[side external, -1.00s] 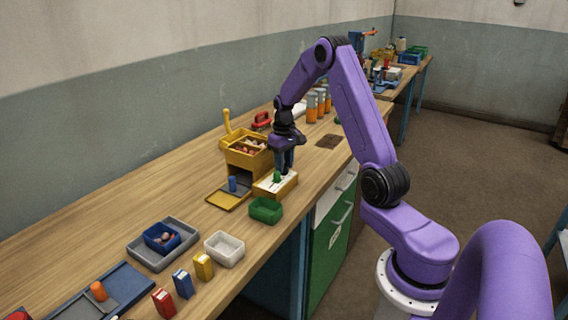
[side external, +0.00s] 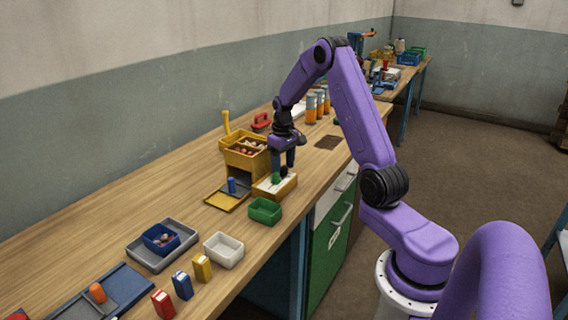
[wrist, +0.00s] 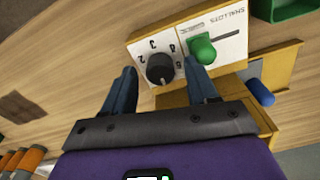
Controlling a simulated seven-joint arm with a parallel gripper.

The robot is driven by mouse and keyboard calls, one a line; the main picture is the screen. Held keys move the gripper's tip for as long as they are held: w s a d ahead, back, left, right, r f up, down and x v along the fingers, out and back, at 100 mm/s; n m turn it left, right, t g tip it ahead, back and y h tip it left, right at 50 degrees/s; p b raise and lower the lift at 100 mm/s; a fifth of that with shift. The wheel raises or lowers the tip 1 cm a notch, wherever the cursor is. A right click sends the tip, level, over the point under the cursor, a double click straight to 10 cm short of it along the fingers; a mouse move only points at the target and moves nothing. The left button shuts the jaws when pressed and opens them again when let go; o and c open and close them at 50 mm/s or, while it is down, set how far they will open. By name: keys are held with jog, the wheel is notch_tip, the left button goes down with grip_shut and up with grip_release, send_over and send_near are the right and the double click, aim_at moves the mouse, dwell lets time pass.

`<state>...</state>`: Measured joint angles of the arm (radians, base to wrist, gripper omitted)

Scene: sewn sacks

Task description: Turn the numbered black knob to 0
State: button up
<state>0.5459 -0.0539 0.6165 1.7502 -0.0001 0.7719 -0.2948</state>
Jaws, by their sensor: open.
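The numbered black knob (wrist: 160,68) sits on a white dial plate on a yellow-sided box (wrist: 135,46); digits 2, 3, 4 and others show around it in the wrist view. A light mark on the knob points toward the bottom of that view; I cannot read a digit there. A green slider handle (wrist: 203,48) stands beside the knob on a panel marked "SHALLOTS". My gripper (wrist: 161,80) is open, with one blue finger on each side of the knob. I cannot tell whether either finger touches it. In the side view my gripper (side external: 283,170) hides the knob.
A green tray (side external: 265,212) stands just in front of the box. A yellow bin unit (side external: 246,152) with a blue peg (side external: 232,185) at its base is close on the left. Orange-banded jars (side external: 311,108) stand behind. Bare wooden bench lies around a dark patch (side external: 327,142).

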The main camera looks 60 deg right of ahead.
aim_at(283, 167)
jog(key=m, duration=0.5)
jog(key=shift+m, duration=0.3)
jog(key=m, duration=0.6)
notch_tip(283, 167, up, 17)
jog(key=s+a+f+m+y, duration=0.1)
jog(key=s+a+f+y, duration=0.1)
jog(key=s+y, duration=0.4)
jog(key=s+a+f+m+g+y, duration=0.1)
jog(key=s+a+f+y, duration=0.2)
jog(key=s+y, duration=0.3)
jog(key=shift+a+m+g+y, duration=0.3)
jog(key=shift+m+y, duration=0.1)
jog(key=shift+y, duration=0.3)
